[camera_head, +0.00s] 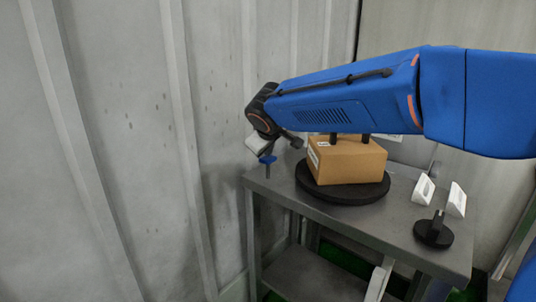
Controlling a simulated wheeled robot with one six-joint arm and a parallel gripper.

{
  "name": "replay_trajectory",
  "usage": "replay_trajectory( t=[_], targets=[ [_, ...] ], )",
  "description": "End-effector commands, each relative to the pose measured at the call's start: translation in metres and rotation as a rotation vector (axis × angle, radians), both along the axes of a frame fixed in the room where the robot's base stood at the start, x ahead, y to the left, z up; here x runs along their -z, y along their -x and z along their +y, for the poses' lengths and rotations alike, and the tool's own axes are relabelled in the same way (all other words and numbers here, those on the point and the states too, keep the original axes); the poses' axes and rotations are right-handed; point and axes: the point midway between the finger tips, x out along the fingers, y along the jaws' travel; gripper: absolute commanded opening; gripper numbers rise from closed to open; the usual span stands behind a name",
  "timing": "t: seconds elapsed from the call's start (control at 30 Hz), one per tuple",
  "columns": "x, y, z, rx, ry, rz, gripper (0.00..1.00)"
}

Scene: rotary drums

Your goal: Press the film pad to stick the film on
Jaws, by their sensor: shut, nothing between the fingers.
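A brown cardboard box (349,162) with a white label on its left side sits on a round black turntable (329,196) on the grey metal table. Two short black posts show just above the box, partly hidden by my blue arm. My gripper (268,164) is small at the end of the arm, over the table's back left corner, left of the box and apart from it. It is shut and holds nothing visible. A small black disc with an upright handle (434,233) stands at the table's front right. I cannot tell which thing is the film pad.
Two white wedge-shaped pieces (456,200) stand on the right of the metal table (350,221). A lower shelf (314,275) shows underneath. A pale ribbed wall (130,130) rises close on the left. The tabletop in front of the turntable is clear.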

Motion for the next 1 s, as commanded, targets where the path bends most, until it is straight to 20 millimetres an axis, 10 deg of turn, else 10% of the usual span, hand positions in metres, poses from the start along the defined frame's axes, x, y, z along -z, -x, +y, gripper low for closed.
replay_trajectory(
  t=[1.0],
  targets=[
    [-0.009,0.000,0.000,0.001,-0.001,0.000,0.00]
  ],
)
